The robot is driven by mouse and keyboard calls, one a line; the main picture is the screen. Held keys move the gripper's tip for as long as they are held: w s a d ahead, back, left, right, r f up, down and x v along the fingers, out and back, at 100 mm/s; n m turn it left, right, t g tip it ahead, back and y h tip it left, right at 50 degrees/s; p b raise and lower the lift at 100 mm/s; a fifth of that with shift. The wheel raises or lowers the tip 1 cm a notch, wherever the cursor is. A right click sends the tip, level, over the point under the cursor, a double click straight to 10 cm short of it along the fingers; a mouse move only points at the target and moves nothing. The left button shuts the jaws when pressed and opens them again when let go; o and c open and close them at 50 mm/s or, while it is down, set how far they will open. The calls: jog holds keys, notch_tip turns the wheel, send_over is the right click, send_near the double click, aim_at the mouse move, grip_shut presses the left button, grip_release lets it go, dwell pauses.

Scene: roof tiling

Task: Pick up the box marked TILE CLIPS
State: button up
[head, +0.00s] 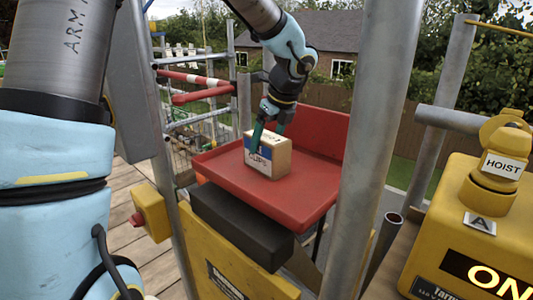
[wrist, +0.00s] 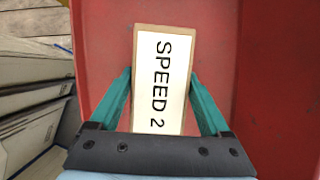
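A small cardboard box (head: 267,166) sits upright on the red tray. Its front label has a blue band and the word CLIPS; my finger hides part of the label. In the wrist view, the box top (wrist: 163,80) has a white label reading SPEED 2. My gripper (head: 268,136) points down over the box with its teal fingers straddling it. In the wrist view, my gripper (wrist: 161,76) has one finger along each long side, very close to the box. I cannot tell whether the fingers press on it.
The red tray (head: 305,207) has a raised back and is otherwise clear. A grey scaffold pole (head: 373,140) stands right of it. A yellow HOIST unit (head: 470,225) is at the right. A black block (head: 240,226) and yellow panel (head: 215,255) lie in front.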

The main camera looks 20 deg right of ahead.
grip_shut()
dwell(0.4)
jog(key=shift+r, duration=0.15)
